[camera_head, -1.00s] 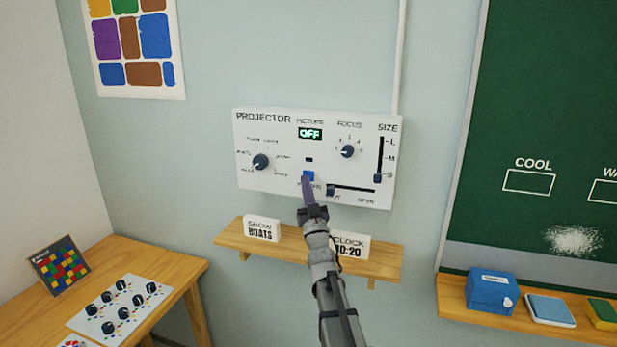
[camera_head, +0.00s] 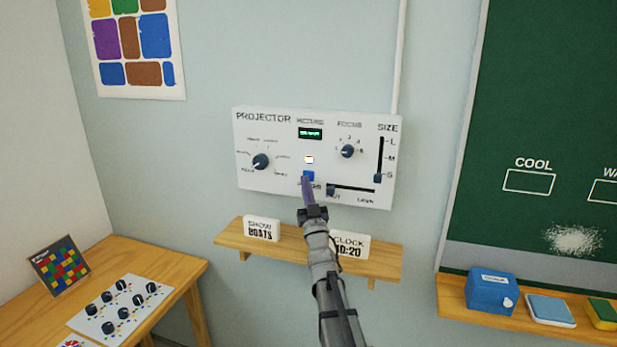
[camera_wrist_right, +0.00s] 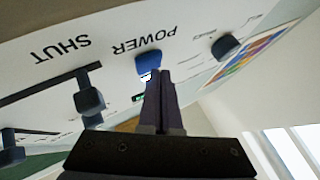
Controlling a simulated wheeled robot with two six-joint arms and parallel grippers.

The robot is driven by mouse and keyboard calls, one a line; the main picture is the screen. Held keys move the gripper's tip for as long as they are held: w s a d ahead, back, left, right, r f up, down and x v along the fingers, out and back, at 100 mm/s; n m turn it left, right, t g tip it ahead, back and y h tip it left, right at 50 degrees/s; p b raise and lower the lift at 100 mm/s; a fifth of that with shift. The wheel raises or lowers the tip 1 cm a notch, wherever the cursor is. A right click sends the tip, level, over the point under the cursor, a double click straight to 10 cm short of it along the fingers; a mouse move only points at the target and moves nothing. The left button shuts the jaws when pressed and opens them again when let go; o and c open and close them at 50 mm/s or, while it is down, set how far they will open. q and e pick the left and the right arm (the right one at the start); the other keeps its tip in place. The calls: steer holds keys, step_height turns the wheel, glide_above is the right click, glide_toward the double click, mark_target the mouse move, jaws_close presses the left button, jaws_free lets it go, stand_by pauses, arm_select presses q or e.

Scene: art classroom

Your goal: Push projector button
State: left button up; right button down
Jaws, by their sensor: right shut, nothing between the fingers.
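The white projector panel (camera_head: 215,0) is not at the frame's edge but on the wall; its face (camera_head: 285,190) carries a blue power button (camera_head: 308,175). The button also shows in the right wrist view (camera_wrist_right: 149,61), by the word POWER. My right gripper (camera_head: 307,184) is shut and empty, its fingertips at the button's lower edge. In the right wrist view the closed fingertips (camera_wrist_right: 160,76) overlap the button's edge; I cannot tell whether they press it. A small lamp (camera_head: 308,159) above the button is lit. The display (camera_head: 310,134) shows small green text, too small to read. My left gripper is not in view.
A wooden shelf (camera_head: 225,238) below the panel holds a SHOW BOATS sign (camera_head: 262,229) and a CLOCK sign (camera_head: 350,245), close to my right arm. The panel also has knobs and sliders (camera_head: 350,189). A desk stands at left, a chalkboard (camera_head: 545,90) at right.

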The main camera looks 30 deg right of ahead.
steer(key=s+a, duration=0.4)
steer(key=shift+a, duration=0.3)
stand_by(0.3)
stand_by(1.0)
